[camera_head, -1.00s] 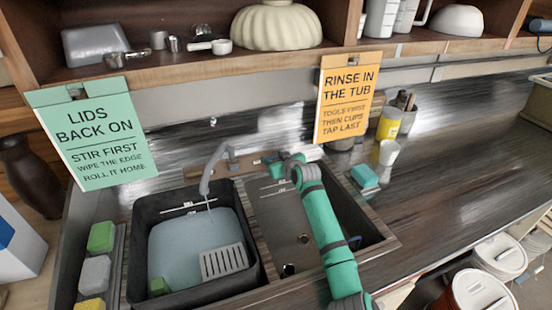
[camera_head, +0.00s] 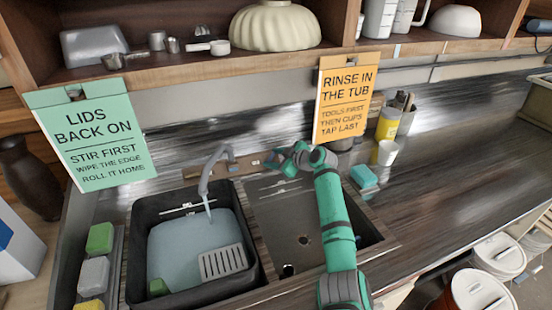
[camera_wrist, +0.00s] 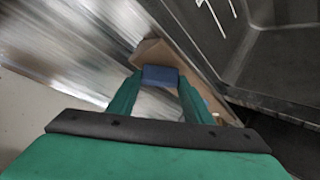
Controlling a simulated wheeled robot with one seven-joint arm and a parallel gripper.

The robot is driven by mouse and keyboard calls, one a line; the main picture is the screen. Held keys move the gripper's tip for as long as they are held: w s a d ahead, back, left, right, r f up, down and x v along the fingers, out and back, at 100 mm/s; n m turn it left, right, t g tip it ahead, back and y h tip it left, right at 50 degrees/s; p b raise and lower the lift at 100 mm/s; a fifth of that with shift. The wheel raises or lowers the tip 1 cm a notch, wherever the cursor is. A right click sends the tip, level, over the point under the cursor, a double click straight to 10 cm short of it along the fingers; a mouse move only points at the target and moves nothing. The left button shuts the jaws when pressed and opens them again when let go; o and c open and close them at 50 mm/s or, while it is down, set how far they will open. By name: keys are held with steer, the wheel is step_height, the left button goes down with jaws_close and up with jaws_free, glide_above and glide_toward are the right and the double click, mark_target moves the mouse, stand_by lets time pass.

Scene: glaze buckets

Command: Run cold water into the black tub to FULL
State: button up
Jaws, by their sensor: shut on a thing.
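The black tub (camera_head: 140,240) stands in the left basin. Pale blue water (camera_head: 175,248) covers its floor, with the surface below a white line (camera_head: 188,210) on the back wall; its lettering is too small to read. The grey tap (camera_head: 205,180) arches over the tub and a stream (camera_head: 209,214) falls from it. My gripper (camera_head: 272,160) is at the wooden ledge behind the right basin, right of the tap. In the wrist view, my gripper (camera_wrist: 158,80) is shut on a blue handle (camera_wrist: 160,75) standing on that ledge.
A grey slotted grate (camera_head: 222,262) and a green block (camera_head: 158,287) are in the tub. The right basin (camera_head: 290,220) is empty. Sponges (camera_head: 95,272) lie left of the tub; a blue sponge (camera_head: 364,176) and cups (camera_head: 387,152) stand right. Two signs hang above.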

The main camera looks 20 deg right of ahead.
stand_by(0.4)
steer(key=o, duration=1.1)
steer(key=shift+c, duration=0.2)
